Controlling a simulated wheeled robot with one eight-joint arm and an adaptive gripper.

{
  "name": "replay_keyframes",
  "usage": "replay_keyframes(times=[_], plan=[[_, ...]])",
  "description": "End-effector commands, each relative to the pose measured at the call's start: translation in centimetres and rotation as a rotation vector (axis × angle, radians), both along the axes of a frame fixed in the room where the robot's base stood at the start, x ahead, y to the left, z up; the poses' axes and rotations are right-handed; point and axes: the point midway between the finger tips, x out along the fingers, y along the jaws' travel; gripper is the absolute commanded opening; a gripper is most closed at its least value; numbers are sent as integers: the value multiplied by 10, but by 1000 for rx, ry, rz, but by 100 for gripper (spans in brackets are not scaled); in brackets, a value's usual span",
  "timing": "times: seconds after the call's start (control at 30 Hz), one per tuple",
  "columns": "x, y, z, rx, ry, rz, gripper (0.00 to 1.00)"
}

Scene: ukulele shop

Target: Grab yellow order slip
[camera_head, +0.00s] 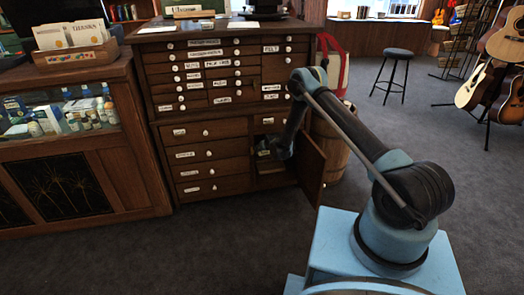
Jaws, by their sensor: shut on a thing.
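My arm reaches down and left to the open lower-right compartment of the dark wooden drawer cabinet (200,128). My gripper (272,150) is at the mouth of this compartment, small and dark in the picture. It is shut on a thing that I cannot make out. I cannot pick out the yellow order slip. The compartment's door (311,168) stands open to the right of my gripper. The inside of the compartment is partly hidden by my gripper and arm.
A glass display counter (62,185) stands at the left, with a wooden box of booklets (75,52) on it. A barrel (330,145) stands behind the open door. A stool (393,75) and guitars (474,85) are farther right. The carpet in front is clear.

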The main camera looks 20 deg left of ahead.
Motion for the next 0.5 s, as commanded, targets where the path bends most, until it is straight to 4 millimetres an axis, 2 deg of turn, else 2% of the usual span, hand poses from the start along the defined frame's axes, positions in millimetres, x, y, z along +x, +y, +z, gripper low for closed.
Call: replay_keyframes(times=[0.2, 0.5], plan=[[-10, -12, -2, -2, 4, -1, 42], [-16, -18, -2, -2, 4, -1, 42]])
